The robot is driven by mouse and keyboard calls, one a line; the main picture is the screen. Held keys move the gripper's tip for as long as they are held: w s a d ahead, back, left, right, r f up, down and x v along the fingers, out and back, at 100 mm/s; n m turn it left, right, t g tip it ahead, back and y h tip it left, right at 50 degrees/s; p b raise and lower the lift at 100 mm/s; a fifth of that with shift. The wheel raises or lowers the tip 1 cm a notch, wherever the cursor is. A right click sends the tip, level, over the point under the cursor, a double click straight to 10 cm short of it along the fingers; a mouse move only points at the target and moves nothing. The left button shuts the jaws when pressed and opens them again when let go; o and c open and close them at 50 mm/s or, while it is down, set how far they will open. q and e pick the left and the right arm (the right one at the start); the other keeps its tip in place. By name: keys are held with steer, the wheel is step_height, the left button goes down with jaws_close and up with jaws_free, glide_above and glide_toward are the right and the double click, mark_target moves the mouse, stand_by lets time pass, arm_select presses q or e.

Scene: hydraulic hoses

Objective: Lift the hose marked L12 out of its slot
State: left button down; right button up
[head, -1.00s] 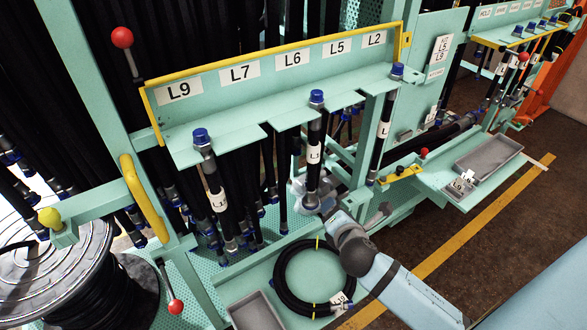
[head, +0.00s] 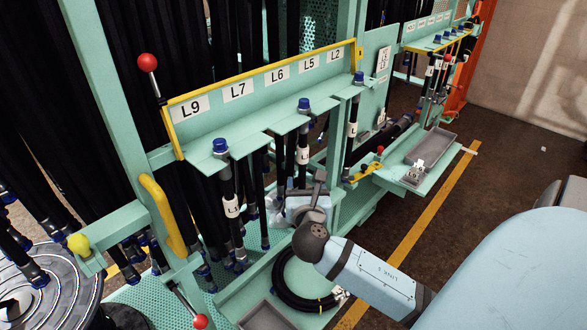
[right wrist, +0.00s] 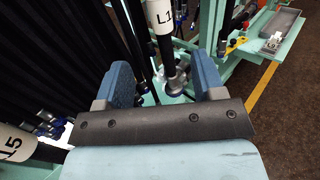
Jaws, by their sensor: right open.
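Three hoses with blue caps hang in the slots of the green rack shelf (head: 262,135). The middle hose (head: 304,135) has a white label that starts "L1"; its last digit is not readable. The left hose (head: 226,185) also has a label starting "L1", partly turned away. The right hose (head: 352,112) shows only an "L". My right gripper (head: 304,192) is low at the middle hose. In the right wrist view, my open right gripper (right wrist: 165,82) has its blue fingers on either side of the lower part of a hose labelled "L1" (right wrist: 163,18). My left gripper is out of view.
A yellow handle (head: 162,212) and a red-knobbed lever (head: 148,64) stand left of the shelf. A coiled hose (head: 290,290) lies below my gripper. A grey tray (head: 432,150) sits at right.

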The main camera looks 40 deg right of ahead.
mark_target(303, 159)
steer(key=x, duration=0.8)
steer(key=shift+d+p, duration=0.1)
steer(key=shift+p, duration=0.25)
steer(key=shift+p+x, duration=0.35)
steer(key=shift+x, duration=2.6)
steer(key=shift+c, duration=0.4)
jaws_close()
